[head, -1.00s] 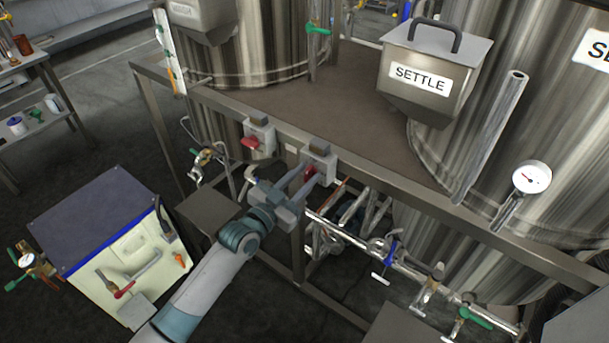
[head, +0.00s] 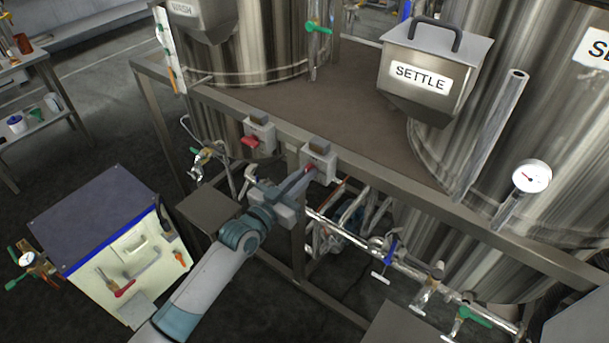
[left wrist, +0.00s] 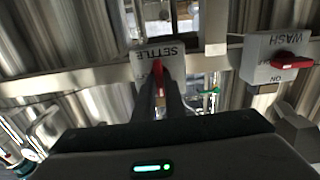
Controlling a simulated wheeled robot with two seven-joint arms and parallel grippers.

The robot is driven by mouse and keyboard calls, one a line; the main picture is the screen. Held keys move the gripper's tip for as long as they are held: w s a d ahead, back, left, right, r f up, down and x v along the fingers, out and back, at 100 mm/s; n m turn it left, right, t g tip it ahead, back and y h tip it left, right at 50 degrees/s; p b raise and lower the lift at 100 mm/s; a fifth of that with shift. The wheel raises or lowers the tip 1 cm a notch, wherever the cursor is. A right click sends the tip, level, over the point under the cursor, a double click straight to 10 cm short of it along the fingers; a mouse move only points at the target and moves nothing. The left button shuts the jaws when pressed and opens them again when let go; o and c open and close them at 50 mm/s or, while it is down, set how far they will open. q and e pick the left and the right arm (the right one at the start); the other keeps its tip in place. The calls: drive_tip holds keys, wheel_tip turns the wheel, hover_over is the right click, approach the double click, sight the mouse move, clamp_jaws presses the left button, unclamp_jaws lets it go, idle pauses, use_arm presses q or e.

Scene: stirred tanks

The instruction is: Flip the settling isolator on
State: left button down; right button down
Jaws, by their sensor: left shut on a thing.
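The settling isolator is a grey box (head: 318,163) with a red handle (head: 309,168) on the frame's top rail. In the left wrist view the box (left wrist: 174,51) reads SETTLE upside down, and its red handle (left wrist: 158,70) runs up and down the picture. My left gripper (head: 307,173) is shut on this handle; its fingers (left wrist: 160,85) stand close together around it in the left wrist view. The fingers partly hide the handle and the box's lower face, so its marks cannot be read. My right gripper is not in view.
A matching WASH isolator (head: 259,135) with a red handle stands left on the same rail; its handle lies crosswise in the left wrist view (left wrist: 291,63). Pipes and valves (head: 385,250) run below right. A cream box (head: 125,262) stands on the floor at left.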

use_arm(q)
drive_tip(key=c, duration=1.9)
unclamp_jaws()
drive_tip(key=shift+o, duration=0.4)
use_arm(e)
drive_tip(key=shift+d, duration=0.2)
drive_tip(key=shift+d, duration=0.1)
use_arm(q)
drive_tip(key=shift+s+a, duration=0.1)
